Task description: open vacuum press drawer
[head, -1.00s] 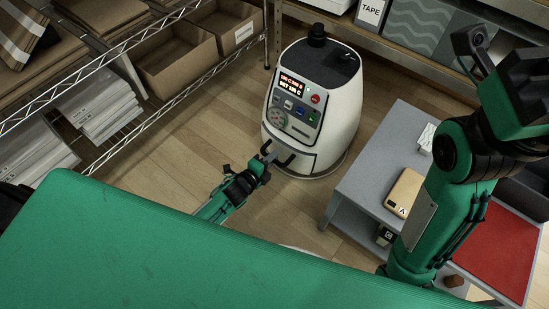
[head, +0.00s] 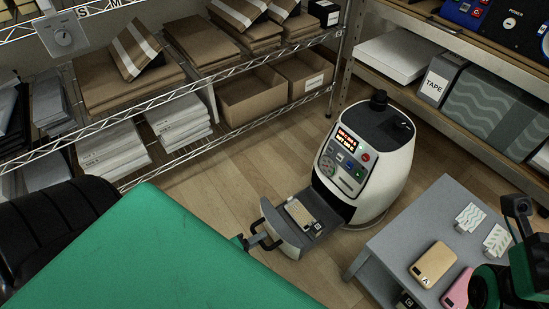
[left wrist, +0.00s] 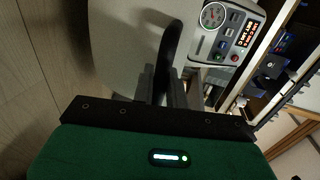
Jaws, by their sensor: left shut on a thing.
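The white vacuum press (head: 388,165) stands on the floor with its lit panel facing left-front. Its drawer (head: 292,238) is pulled out toward me, and a tray with a light phone case (head: 299,213) and a small dark block shows in it. My left gripper (head: 254,241) is shut on the drawer's black handle (head: 268,226). The left wrist view shows the fingers (left wrist: 165,88) around the curved handle (left wrist: 171,50), with the drawer's pale front behind. Of my right arm only dark and green parts show at the lower right; its fingers cannot be seen.
A grey side table (head: 400,240) right of the press holds a tan phone case (head: 433,264), a pink one (head: 458,289) and patterned cards (head: 470,217). Wire shelving (head: 150,105) with boxes and envelopes stands at left. A shelf with a TAPE box (head: 439,80) stands behind.

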